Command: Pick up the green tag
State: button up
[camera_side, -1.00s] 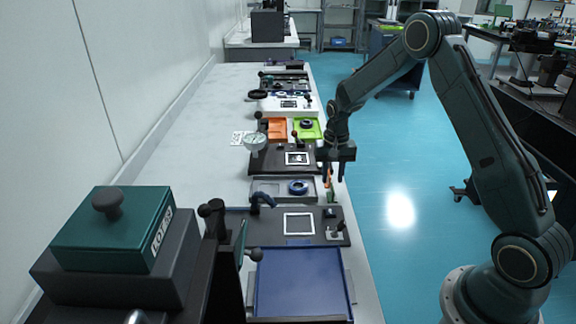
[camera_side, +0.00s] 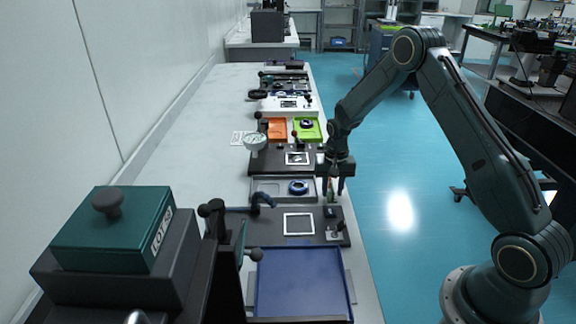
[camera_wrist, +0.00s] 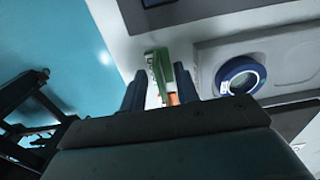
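The green tag (camera_wrist: 160,70) lies near the edge of the white table in the wrist view, with a small orange piece (camera_wrist: 172,99) beside its near end. In the wrist view the two fingers of my gripper (camera_wrist: 160,88) stand apart, one on each side of the tag. Whether they touch it cannot be told. The lower part of the tag is partly hidden by my gripper.
A grey tray (camera_side: 270,191) with a blue ring (camera_side: 298,187) lies left of my gripper. A dark plate (camera_side: 262,228) with a white square frame is nearer the camera, and a blue tray (camera_side: 300,283) nearer still. Blue floor lies right of the table.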

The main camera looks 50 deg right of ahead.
grip_shut()
jog(key=shift+r, duration=0.15)
notch_tip(320, 180, up, 20)
dwell(0.9)
dwell(0.4)
